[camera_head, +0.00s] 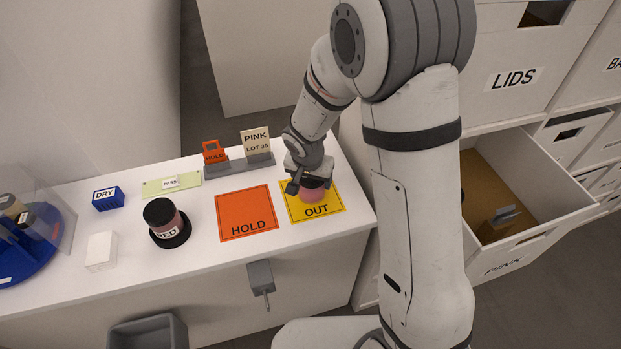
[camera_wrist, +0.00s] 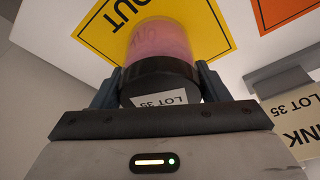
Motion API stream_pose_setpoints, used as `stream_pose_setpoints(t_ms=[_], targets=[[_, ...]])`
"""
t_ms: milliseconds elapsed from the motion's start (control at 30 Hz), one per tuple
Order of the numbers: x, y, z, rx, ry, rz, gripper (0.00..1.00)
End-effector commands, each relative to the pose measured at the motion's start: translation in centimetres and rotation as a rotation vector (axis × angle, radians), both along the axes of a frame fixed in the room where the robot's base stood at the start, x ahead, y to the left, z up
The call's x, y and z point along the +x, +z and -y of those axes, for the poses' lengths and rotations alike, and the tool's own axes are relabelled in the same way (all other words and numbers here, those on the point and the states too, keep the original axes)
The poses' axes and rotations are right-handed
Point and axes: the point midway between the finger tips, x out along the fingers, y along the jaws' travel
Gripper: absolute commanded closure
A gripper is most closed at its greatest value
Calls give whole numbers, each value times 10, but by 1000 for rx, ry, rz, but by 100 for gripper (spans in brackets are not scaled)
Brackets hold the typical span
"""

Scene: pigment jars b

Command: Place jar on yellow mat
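The yellow mat (camera_head: 296,212) marked OUT lies at the right end of the white counter; it also shows in the wrist view (camera_wrist: 102,33). A jar (camera_head: 313,192) of pink pigment is over the yellow mat. In the wrist view the jar (camera_wrist: 160,45) has a dark lid with a LOT 35 label. My gripper (camera_head: 308,181) is around the dark lid, with a finger (camera_wrist: 104,88) on each side, closed on it. The jar appears upright with its base at the mat, but I cannot tell whether it touches.
An orange HOLD mat (camera_head: 246,213) lies left of the yellow mat. A stand with a PINK LOT 35 card (camera_head: 256,143) is behind. A RED jar (camera_head: 166,222) stands on a dark round base farther left. An open drawer (camera_head: 520,190) is at right.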

Motion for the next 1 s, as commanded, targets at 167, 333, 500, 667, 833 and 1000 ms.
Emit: stream_pose_setpoints(t_ms=[167,333,500,667,833,1000], targets=[[0,0,0,0,1,0,17],[0,0,0,0,1,0,12],[0,2,-1,-1,2,0,12],[-2,15,-2,0,2,3,12],[-11,47,-5,1,4,6,12],[-20,80,-8,2,3,6,12]])
